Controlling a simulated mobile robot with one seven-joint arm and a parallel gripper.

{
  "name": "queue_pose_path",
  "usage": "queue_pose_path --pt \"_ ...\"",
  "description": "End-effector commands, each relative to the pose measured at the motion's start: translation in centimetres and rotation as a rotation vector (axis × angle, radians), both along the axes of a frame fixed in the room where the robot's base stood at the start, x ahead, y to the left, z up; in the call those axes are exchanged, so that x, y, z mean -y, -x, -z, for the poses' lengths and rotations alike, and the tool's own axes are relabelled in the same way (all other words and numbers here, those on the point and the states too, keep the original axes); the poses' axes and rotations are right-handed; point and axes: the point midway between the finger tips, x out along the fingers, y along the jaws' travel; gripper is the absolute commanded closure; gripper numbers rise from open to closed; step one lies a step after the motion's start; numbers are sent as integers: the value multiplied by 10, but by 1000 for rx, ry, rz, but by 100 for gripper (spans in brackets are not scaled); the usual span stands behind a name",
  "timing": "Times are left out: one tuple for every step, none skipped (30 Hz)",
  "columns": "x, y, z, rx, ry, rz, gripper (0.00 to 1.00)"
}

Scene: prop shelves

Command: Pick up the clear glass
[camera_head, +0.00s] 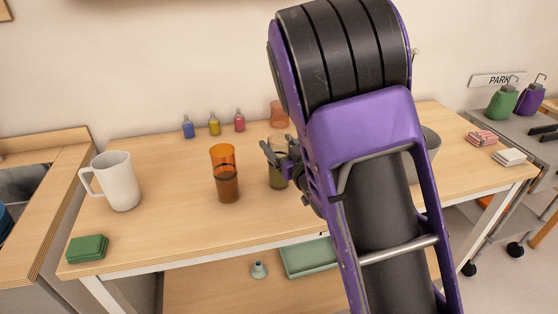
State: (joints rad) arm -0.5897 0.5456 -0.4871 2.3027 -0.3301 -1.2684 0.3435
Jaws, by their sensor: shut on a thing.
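The clear glass (277,176), with a dark olive tint in its lower part, stands upright at or just above the wooden table (165,235), near its middle. My gripper (276,161) is at the upper part of the glass and shut on it. Part of the glass's right side is hidden behind my gripper and purple arm. I cannot tell whether the base of the glass touches the table.
An orange glass (224,172) stands left of the clear glass, and a white pitcher (121,182) farther left. Small bottles (214,124) and a reddish vessel (278,114) stand behind. Green cloths (87,248) lie front left. A grey container (431,143) is partly behind my arm.

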Motion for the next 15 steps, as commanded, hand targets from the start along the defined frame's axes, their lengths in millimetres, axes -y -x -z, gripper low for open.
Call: queue_pose_path --pt "0 0 -1 3 -1 0 100" --pt "0 0 -2 3 -1 0 100" --pt "0 0 -4 4 -2 0 100" --pt "0 0 -6 4 -2 0 100" --pt "0 0 -9 4 -2 0 100" --pt "0 0 -14 4 -3 0 100" --pt "0 0 -19 6 -4 -1 100" --pt "0 0 -24 6 -3 -1 100" --pt "0 0 -32 7 -4 0 100" --pt "0 0 -37 8 -4 0 100" --pt "0 -1 -44 8 -5 1 100" --pt "0 -1 -51 8 -5 1 100" --pt "1 0 -57 8 -4 1 100" --pt "0 0 -63 8 -4 0 100" --pt "0 0 -70 7 -5 0 100"
